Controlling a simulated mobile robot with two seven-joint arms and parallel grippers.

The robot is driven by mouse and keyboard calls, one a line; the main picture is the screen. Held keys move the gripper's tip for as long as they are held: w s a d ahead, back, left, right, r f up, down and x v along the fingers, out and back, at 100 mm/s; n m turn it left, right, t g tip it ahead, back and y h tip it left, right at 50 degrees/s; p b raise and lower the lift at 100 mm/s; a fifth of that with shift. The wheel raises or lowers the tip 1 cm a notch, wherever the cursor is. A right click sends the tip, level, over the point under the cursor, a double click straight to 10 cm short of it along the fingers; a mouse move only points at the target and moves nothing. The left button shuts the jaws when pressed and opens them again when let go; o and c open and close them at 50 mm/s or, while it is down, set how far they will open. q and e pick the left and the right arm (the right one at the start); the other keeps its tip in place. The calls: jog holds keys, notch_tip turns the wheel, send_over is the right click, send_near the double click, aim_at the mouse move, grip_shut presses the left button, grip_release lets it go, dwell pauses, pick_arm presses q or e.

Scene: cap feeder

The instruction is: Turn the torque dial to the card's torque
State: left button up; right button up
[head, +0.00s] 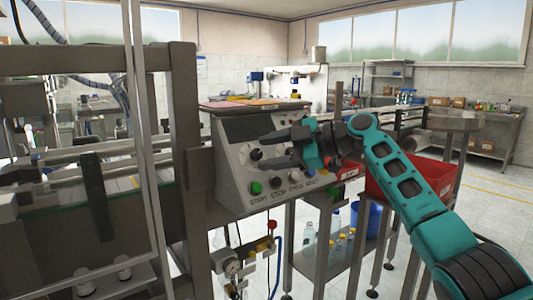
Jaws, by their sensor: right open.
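The control panel (229,157) is a grey box with a sloping face and a dark display at its top. A small dark round dial (256,154) with a pale mark shows on the face, left of my right gripper. My right gripper (264,153) is open. Its two dark fingers point left across the panel, one above and one below the dial's level. I cannot tell whether they touch the dial. The fingers hide part of the panel. Flat pink and tan sheets (240,103) lie on top of the box; no torque figure is readable. My left gripper is not in view.
Below the dial is a row with a green start button (256,188) and a dark stop button (275,184). A brown frame post (186,150) stands close left of the panel. Red bins (376,182) stand right, behind my right arm. Bottles (309,238) stand on a low shelf.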

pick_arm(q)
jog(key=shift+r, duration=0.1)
pick_arm(e)
jog(key=v, duration=1.1)
jog(key=shift+d, duration=0.25)
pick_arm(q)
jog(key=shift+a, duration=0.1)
